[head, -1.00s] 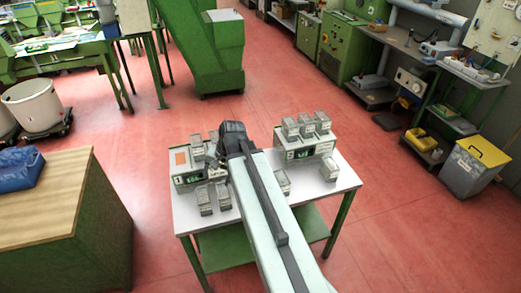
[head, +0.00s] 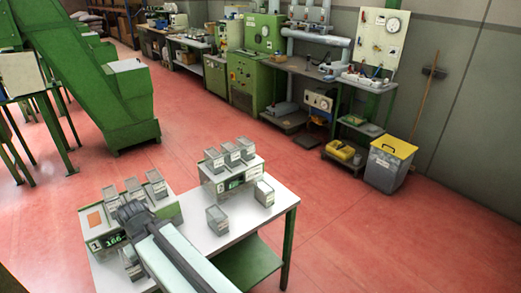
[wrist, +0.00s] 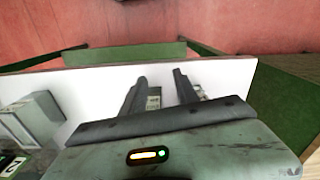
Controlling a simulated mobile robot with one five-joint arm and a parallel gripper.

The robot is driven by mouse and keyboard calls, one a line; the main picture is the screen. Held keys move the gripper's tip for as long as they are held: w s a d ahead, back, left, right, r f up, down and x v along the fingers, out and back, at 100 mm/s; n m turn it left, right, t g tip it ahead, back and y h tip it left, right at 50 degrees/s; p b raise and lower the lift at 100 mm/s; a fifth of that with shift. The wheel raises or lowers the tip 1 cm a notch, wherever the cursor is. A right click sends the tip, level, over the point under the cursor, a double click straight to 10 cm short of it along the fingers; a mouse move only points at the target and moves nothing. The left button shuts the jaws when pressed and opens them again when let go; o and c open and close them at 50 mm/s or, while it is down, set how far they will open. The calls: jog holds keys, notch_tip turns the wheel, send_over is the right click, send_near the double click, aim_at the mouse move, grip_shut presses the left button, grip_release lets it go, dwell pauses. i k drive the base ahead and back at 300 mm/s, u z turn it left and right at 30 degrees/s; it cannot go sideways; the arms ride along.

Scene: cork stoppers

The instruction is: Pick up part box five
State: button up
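Several small grey, clear-topped part boxes are on a white table (head: 235,236); their labels are too small to tell which is box five. In the head view, one box (head: 217,220) and another (head: 264,193) stand at the right on the table. A further box (head: 131,262) is partly hidden beside my arm. My gripper (wrist: 160,77) reaches over the tabletop in the wrist view, its two dark fingers apart. Small parts of a box (wrist: 153,100) show between the fingers, and another (wrist: 199,90) beside the right finger; I cannot tell contact. A grey box (wrist: 38,118) stands at the left.
A left station (head: 94,243) marked 1 and a right station (head: 219,187) have displays and each carry three boxes. A green lower shelf (head: 250,262) is under the table. A grey bin with yellow lid (head: 388,165) stands beyond; red floor between is clear.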

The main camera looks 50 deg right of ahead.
aim_at(246, 147)
jog(key=z, duration=2.1)
jog(key=k, duration=1.3)
jog(key=u, duration=0.6)
jog(key=i, duration=1.55)
jog(key=k, duration=0.35)
